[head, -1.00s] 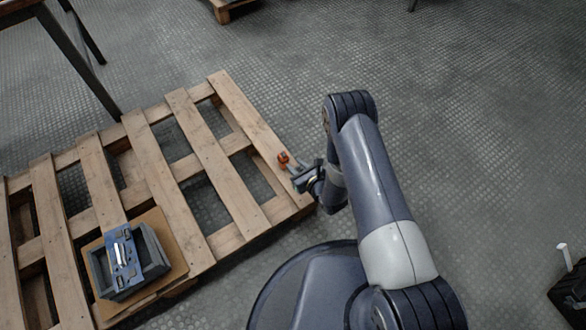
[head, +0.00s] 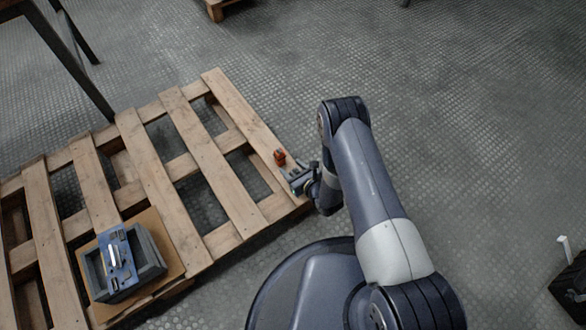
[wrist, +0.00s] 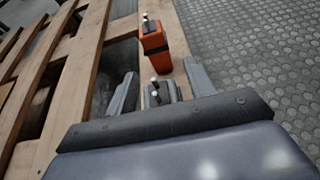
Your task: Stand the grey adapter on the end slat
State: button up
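The grey adapter (wrist: 161,93) stands on the pallet's end slat (head: 246,120), seen in the wrist view between my fingers. It has a small light knob on top. My gripper (wrist: 160,88) is open around it, with a visible gap on the left and a narrower one on the right; in the wrist view I see no clear contact. In the head view my gripper (head: 295,174) is low over the near end of the slat, and the adapter is hard to make out there. The adapter's lower part is partly hidden by my wrist.
An orange block (wrist: 155,46) with a dark top stands on the same slat just beyond the adapter. A blue-and-grey box (head: 120,262) sits on a brown board (head: 172,245) at the pallet's left. The pallet has open gaps between slats.

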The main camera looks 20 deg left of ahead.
jog(key=shift+r, duration=0.1)
jog(key=shift+r+p, duration=0.2)
jog(key=shift+p, duration=0.1)
jog(key=p+v, duration=0.3)
jog(key=v, duration=0.9)
jog(key=shift+a+f, duration=0.1)
jog(key=b+x, duration=0.1)
jog(key=x, duration=0.3)
jog(key=b+x, duration=0.1)
jog(key=x, duration=0.3)
jog(key=b+x, duration=0.2)
jog(key=x, duration=0.2)
jog(key=shift+f, duration=0.35)
notch_tip(320, 180, up, 3)
jog(key=shift+f+p, duration=0.2)
jog(key=shift+p, duration=0.65)
jog(key=shift+r, duration=0.65)
